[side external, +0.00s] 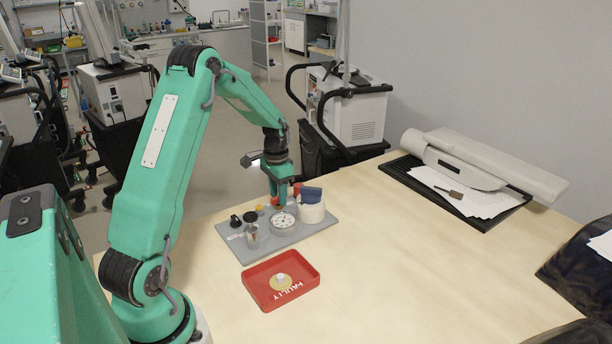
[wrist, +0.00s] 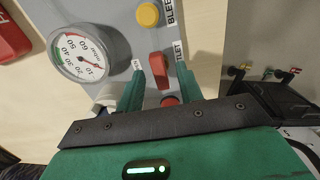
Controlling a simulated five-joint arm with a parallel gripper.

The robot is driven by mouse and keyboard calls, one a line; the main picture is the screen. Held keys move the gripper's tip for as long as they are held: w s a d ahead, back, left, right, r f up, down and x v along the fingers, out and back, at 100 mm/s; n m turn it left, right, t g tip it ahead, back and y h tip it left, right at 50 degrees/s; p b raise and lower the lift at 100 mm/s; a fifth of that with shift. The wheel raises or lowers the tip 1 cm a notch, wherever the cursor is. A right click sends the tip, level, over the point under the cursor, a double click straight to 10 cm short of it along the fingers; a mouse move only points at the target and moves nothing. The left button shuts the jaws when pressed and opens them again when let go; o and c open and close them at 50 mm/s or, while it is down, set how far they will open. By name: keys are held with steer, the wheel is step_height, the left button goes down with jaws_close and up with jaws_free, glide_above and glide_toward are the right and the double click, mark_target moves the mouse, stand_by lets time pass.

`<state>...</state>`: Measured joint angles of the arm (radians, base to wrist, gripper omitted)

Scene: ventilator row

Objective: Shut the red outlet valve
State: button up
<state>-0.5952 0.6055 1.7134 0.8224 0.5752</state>
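The red outlet valve handle (wrist: 158,68) shows in the wrist view beside a label partly hidden, reading "TLET". My gripper (wrist: 158,77) has its two green fingers apart, one on each side of the red handle. I cannot tell whether either finger touches it. A second red part (wrist: 170,101) shows between the fingers, closer to the palm. In the side external view my gripper (side external: 279,200) points down at the back of the grey panel (side external: 300,235). The handle is mostly hidden there.
A round gauge (wrist: 82,52) and a yellow knob (wrist: 148,14) are near the handle. A white cylinder (side external: 311,213) with a blue part stands right of my gripper. A red tray (side external: 256,293) lies in front, holding a brass disc.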

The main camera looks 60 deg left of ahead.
steer(key=shift+r, duration=3.85)
steer(key=s+d+r+t, duration=0.1)
steer(key=s+d+r, duration=0.2)
steer(key=d+r, duration=0.4)
steer(key=s+d+r+t, duration=0.1)
steer(key=s+d+r, duration=0.1)
steer(key=d+r, duration=0.5)
steer(key=s+d+f+t, duration=0.1)
steer(key=s+d+t, duration=0.2)
steer(key=s+d, duration=1)
steer(key=shift+d+t, duration=0.15)
steer(key=shift+t, duration=0.15)
